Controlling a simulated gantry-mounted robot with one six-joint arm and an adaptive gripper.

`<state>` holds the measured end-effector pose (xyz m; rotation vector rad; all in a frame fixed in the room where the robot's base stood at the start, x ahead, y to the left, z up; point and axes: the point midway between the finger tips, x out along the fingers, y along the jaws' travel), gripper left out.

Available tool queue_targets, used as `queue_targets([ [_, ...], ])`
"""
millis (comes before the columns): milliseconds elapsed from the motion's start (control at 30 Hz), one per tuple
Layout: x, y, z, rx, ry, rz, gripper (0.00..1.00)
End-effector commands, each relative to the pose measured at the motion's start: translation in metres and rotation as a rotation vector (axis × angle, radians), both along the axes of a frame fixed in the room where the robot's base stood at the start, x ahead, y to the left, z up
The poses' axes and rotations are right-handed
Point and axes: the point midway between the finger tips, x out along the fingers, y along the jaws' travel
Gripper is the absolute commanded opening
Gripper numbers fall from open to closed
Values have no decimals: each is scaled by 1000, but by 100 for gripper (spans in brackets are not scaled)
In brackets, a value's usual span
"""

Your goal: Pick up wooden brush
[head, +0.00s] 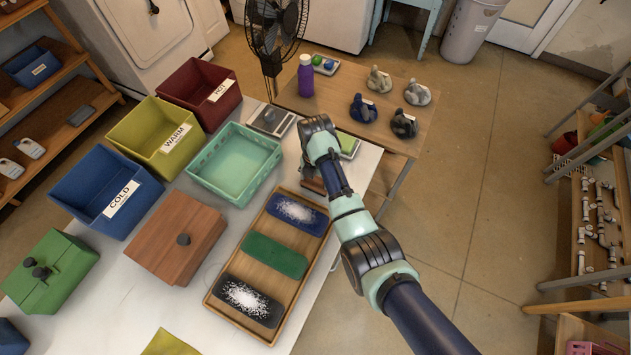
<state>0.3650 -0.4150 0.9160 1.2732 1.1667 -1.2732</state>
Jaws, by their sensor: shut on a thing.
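My arm comes in from the lower right, and its dark wrist end hangs over the right part of the white table. My gripper (308,165) is mostly hidden under the wrist, and its fingertips cannot be made out clearly. It is shut on a small reddish-brown piece that looks like the wooden brush (313,186). The brush shows only in part, just left of my arm, above the blue speckled pad. Its bristles are not visible, and I cannot tell whether it touches the table.
A wooden tray (211,305) holds blue, green and black pads. Mint (235,190), red, yellow and blue bins stand left, beside a brown lidded box (178,238). A purple bottle (306,75) and several grey-blue objects stand on the wooden table behind.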

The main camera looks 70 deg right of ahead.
Motion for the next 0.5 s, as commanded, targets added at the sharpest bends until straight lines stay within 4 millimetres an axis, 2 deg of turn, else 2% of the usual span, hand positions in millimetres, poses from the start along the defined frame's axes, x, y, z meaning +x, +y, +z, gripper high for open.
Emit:
queue_targets([
  [167, 0, -1, 4, -1, -1, 0, 33],
  [267, 1, -1, 15, -2, -2, 0, 33],
  [367, 1, -1, 34, -4, -4, 0, 33],
  [500, 2, -2, 80, -6, -5, 0, 33],
])
